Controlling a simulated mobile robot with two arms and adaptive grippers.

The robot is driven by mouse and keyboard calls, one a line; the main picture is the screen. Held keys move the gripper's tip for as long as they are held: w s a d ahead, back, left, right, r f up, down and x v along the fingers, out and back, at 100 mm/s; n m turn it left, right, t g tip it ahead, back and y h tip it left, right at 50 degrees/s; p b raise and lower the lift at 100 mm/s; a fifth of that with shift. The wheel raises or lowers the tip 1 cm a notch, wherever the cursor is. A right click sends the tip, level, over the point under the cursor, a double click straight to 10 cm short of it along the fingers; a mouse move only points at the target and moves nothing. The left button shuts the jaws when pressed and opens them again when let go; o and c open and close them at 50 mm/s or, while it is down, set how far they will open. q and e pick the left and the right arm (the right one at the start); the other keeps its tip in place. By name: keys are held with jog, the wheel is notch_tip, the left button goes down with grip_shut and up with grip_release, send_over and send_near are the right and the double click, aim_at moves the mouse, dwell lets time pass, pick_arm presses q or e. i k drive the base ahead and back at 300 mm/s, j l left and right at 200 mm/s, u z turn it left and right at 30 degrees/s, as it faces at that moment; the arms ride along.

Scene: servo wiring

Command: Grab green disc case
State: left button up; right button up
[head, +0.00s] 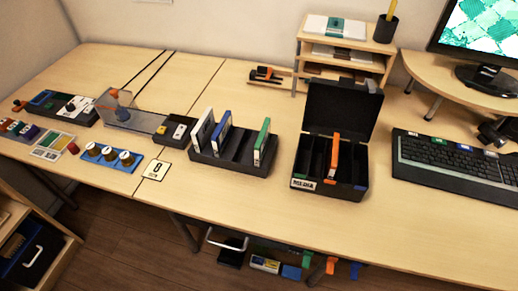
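The green disc case (262,141) stands upright in the right end of a black slotted rack (228,165) on the table. A blue case (222,130) and a white case (203,128) stand towards the rack's left end, with empty slots between the blue and green cases. To the right is an open black media box (328,190) with its lid up. An orange case (334,152) stands inside it, among dark dividers. Neither of my grippers shows in the head view.
A keyboard (455,165) and a monitor (480,40) are at the right. A wooden shelf unit (345,55) stands behind the media box. Switch panels and a blue knob block (112,157) lie at the left. The table front before the rack is clear.

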aim_at(261, 144)
jog(key=j+z, duration=0.15)
jog(key=j, duration=0.3)
jog(key=k+j+z, duration=0.1)
jog(key=j, duration=0.35)
jog(key=k+j+z, duration=0.15)
jog(key=j, duration=0.3)
jog(key=k+j+z, duration=0.15)
jog(key=j, duration=0.25)
jog(key=i, duration=0.05)
